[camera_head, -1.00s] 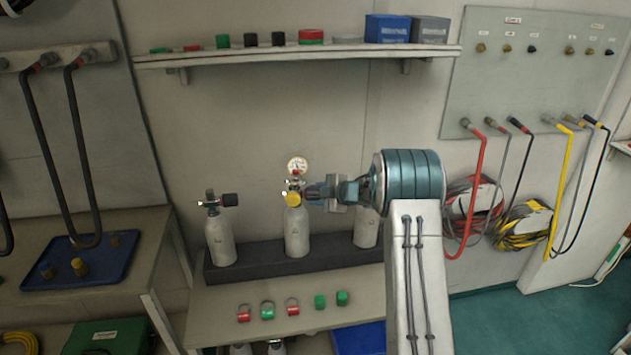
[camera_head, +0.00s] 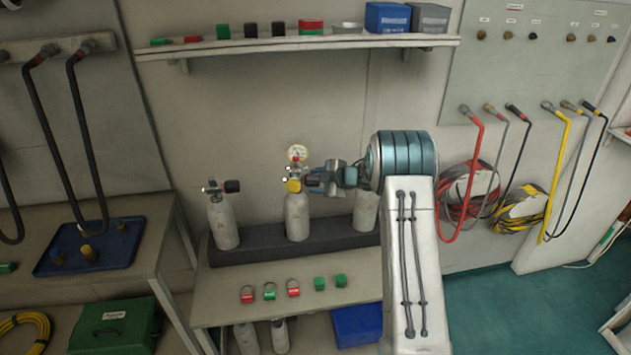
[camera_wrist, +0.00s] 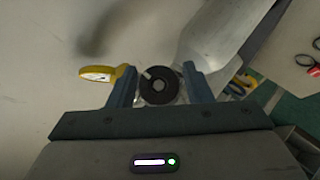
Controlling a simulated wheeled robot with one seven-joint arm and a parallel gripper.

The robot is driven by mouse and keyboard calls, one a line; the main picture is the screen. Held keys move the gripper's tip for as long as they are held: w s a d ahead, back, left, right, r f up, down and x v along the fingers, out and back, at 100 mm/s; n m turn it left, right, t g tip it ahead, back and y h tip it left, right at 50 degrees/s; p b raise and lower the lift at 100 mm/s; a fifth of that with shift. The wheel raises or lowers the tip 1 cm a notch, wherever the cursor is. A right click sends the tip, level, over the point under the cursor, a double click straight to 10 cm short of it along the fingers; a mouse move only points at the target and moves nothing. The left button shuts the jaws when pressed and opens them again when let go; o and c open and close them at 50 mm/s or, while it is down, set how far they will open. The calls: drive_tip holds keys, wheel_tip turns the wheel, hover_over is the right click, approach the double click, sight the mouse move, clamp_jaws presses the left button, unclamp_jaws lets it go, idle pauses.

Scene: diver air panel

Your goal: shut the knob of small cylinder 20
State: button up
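The middle small cylinder (camera_head: 297,218) is pale grey and upright, with a round gauge (camera_head: 297,153) and a yellow cap (camera_head: 293,186) at its valve. I cannot read a number on it. My gripper (camera_head: 311,183) is level with this valve, on its right side. In the wrist view, a round black knob (camera_wrist: 158,86) lies between the two blue fingers of my gripper (camera_wrist: 160,78). Narrow gaps seem to show beside the knob, so the fingers look open around it. The yellow cap (camera_wrist: 108,73) also shows left of the fingers.
A left cylinder (camera_head: 223,226) with a black knob (camera_head: 232,186) and a partly hidden right cylinder (camera_head: 366,211) stand in the same dark rack (camera_head: 260,249). Padlocks and green blocks lie on the bench (camera_head: 220,291) in front. A shelf (camera_head: 270,46) runs above. Hoses hang at right.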

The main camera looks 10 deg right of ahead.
drive_tip(key=shift+o, duration=0.7)
drive_tip(key=shift+s+d+r, duration=0.15)
drive_tip(key=shift+s, duration=0.05)
drive_tip(key=b+v, duration=0.1)
drive_tip(key=v, duration=1.2)
drive_tip(key=shift+b, duration=0.4)
drive_tip(key=shift+d+r, duration=0.1)
